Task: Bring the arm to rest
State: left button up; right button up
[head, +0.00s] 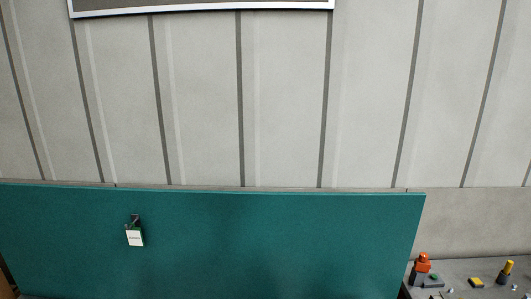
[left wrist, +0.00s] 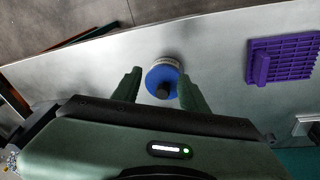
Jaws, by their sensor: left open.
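My left gripper (left wrist: 160,77) shows in the left wrist view, with two dark green fingers spread apart. It is open. A round blue disc with a dark knob (left wrist: 161,74) and a pale rim appears between the fingertips, over a grey metal surface (left wrist: 220,75). I cannot tell how far the fingers are from the disc. Neither arm shows in the head view. My right gripper is in neither view.
A purple ribbed block (left wrist: 285,60) lies on the metal surface to the right. In the head view a teal panel (head: 300,245) stands before a grey wall, carrying a small white tag (head: 135,237). An orange-topped item (head: 422,264) and small parts stand on a bench at right.

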pick_arm(q)
jog(key=s+a+r+n+t+y, duration=0.2)
jog(key=s+a+r+n, duration=0.1)
jog(key=s+a, duration=0.95)
notch_tip(320, 180, down, 30)
jog(key=s+d+g+b, duration=0.1)
jog(key=s+d+b, duration=0.15)
jog(key=b, duration=0.35)
jog(key=s+a+f+b, duration=0.2)
jog(key=s+f, duration=0.6)
jog(key=f, duration=0.2)
jog(key=s+a+f+g+b, duration=0.1)
jog(key=s+a+f+b, duration=0.1)
jog(key=s+f, duration=0.7)
notch_tip(320, 180, down, 2)
jog(key=shift+s+f+m, duration=0.2)
jog(key=shift+f+m, duration=0.05)
jog(key=shift+m, duration=0.05)
